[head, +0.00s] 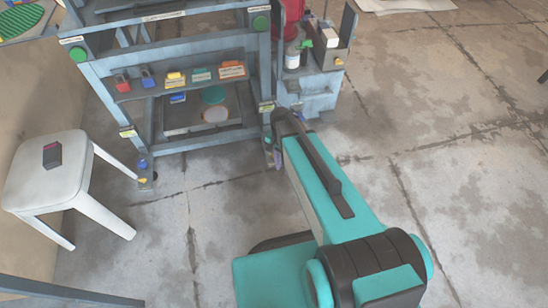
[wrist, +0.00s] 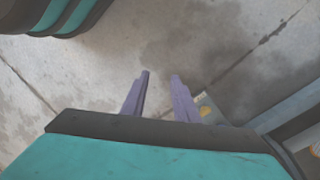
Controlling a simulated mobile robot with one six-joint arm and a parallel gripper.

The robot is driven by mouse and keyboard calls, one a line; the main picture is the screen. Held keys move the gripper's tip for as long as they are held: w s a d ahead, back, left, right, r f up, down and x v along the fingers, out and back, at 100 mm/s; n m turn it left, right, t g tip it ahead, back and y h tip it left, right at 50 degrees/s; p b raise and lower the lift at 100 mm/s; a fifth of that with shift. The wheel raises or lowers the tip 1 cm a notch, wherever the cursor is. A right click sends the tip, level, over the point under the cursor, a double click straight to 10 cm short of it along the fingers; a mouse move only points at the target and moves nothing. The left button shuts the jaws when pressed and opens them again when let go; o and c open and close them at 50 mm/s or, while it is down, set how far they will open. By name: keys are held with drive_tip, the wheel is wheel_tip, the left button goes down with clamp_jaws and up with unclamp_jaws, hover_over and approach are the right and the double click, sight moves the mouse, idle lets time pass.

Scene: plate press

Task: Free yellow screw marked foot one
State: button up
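A small yellow part (head: 143,181), perhaps a screw, shows low on the press frame's front left foot (head: 146,170), below a blue part. Any marking on it is too small to read. My gripper (head: 273,158) is beside the front right foot of the frame, mostly hidden by my own arm in the head view. In the wrist view its two purple fingers (wrist: 160,77) stand apart with only bare floor between them. A yellow spot (wrist: 204,111) on a grey foot plate lies just right of the right finger; I cannot tell which foot it is.
A white stool (head: 45,170) with a dark box (head: 52,155) stands left. A side stand (head: 312,85) with bottles is at the frame's right. The floor at right is clear.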

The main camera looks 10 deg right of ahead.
drive_tip(key=w+f+m+t+b, duration=0.1)
drive_tip(key=w+m+t+b, duration=0.1)
drive_tip(key=w+m+b, duration=0.6)
drive_tip(key=shift+w+b, duration=2.8)
drive_tip(key=shift+w, duration=1.6)
drive_tip(key=shift+f, duration=0.2)
wheel_tip(320, 180, down, 14)
drive_tip(key=b, duration=0.5)
drive_tip(key=shift+r+b, duration=0.2)
drive_tip(key=shift+b, duration=0.15)
clamp_jaws()
